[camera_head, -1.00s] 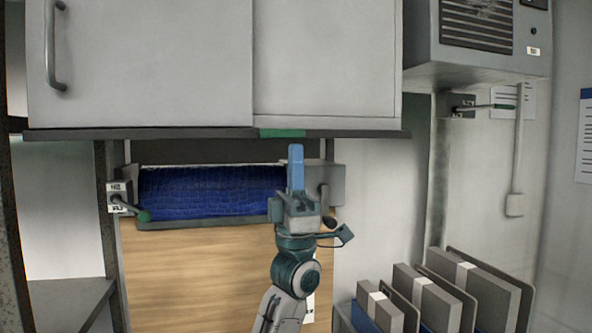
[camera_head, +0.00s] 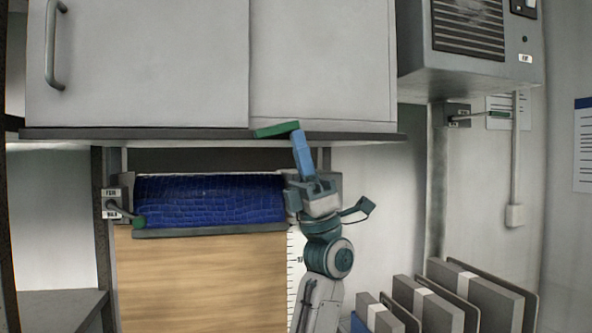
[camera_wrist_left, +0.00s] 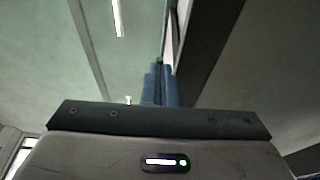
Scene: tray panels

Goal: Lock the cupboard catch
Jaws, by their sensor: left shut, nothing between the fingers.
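The cupboard (camera_head: 322,62) has pale grey doors above a dark lower edge. Its green catch (camera_head: 274,129) is a short bar at that edge, near the seam between the doors. The catch is tilted, right end higher, and overlaps the bottom of the right door. My left gripper (camera_head: 297,137) points up from below, its blue fingers shut and empty. The fingertips meet the right end of the catch in the picture. In the left wrist view the shut blue fingers (camera_wrist_left: 161,84) point away, with a small dark green bit at their tips. My right gripper is not in view.
A blue textured roll (camera_head: 210,200) sits in a recess below the cupboard, with a green-knobbed lever (camera_head: 138,221) at its left. A grey vented box (camera_head: 470,45) hangs at the right. Several binders (camera_head: 440,305) stand at lower right.

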